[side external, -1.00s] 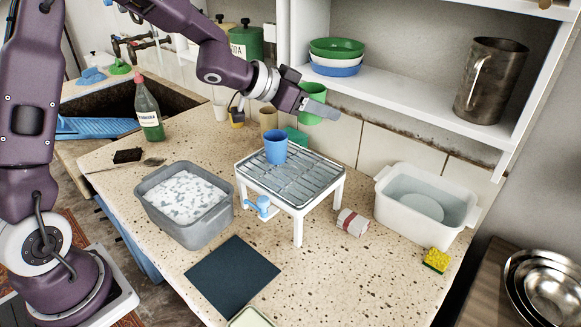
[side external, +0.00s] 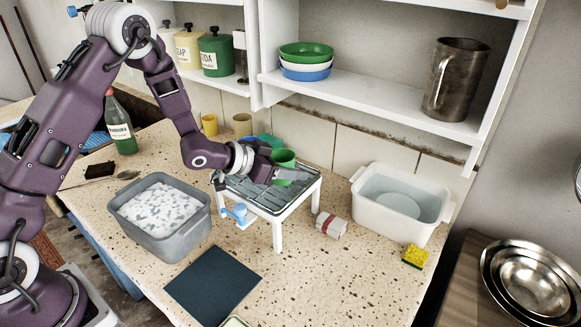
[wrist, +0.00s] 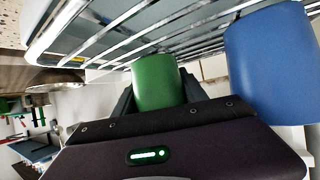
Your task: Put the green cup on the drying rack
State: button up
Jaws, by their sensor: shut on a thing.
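My gripper (side external: 284,173) is shut on the green cup (side external: 283,158) and holds it over the far right part of the drying rack (side external: 272,207). The cup looks about upright and close to the slats. I cannot tell whether it touches them. In the wrist view the green cup (wrist: 158,82) sits between my fingers, with the rack's bars (wrist: 150,28) right beside its end. A blue cup (wrist: 270,62) stands beside it in the wrist view; in the side view my arm hides most of it.
A grey tub of suds (side external: 160,235) stands left of the rack. A white basin (side external: 400,232) stands to the right, with a wrapped bundle (side external: 330,225) between. A dark mat (side external: 213,280) lies in front. The shelf (side external: 370,98) overhangs behind, holding bowls (side external: 305,62) and a metal jug (side external: 455,80).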

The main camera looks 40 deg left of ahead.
jog(key=shift+f, duration=0.1)
jog(key=o, duration=1.5)
